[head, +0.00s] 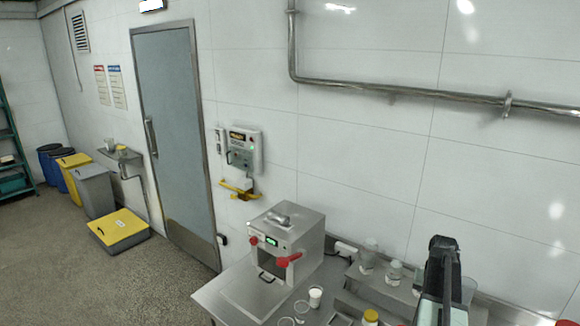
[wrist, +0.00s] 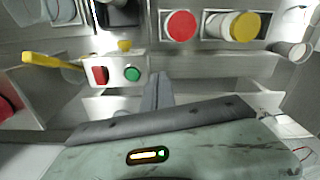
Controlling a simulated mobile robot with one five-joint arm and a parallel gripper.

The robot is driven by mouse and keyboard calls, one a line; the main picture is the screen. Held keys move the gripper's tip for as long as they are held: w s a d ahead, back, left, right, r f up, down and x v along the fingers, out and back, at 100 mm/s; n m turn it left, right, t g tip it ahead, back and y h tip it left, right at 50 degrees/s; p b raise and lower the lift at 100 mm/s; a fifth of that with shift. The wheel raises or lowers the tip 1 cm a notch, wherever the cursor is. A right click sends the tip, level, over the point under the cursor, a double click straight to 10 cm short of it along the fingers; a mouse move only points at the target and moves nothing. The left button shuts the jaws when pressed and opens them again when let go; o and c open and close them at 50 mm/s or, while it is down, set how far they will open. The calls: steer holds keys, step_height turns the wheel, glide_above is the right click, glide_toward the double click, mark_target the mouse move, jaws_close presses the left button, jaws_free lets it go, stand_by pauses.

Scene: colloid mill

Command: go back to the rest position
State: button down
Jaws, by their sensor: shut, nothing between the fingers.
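My gripper (wrist: 158,78) shows in the wrist view as narrow grey fingers close together, with nothing held between them. The fingers point away over a metal work surface. In the head view my dark arm stands upright at the lower right, in front of the bench; the fingertips cannot be made out there. The rest position itself is not marked by anything in view.
A metal machine with a red handle (head: 288,260) stands on the steel bench (head: 225,297). Glass jars (head: 369,256) stand close left of my arm. The wrist view shows a red-and-green button box (wrist: 116,70), a red lid (wrist: 180,25) and a yellow lid (wrist: 245,27).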

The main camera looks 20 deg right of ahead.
steer(key=w+a+n, duration=0.2)
steer(key=w+a, duration=0.2)
steer(key=a, duration=0.7)
steer(key=w+a+n, duration=0.2)
steer(key=w+a, duration=0.3)
steer(key=a, duration=0.7)
steer(key=a+n, duration=0.4)
steer(key=a, duration=1.8)
step_height(320, 180, down, 13)
steer(key=s+a+b, duration=0.1)
steer(key=s+b, duration=0.1)
steer(key=b, duration=1.1)
steer(key=shift+s+a+n, duration=0.15)
steer(key=shift+s+n, duration=0.15)
steer(key=shift+s, duration=0.05)
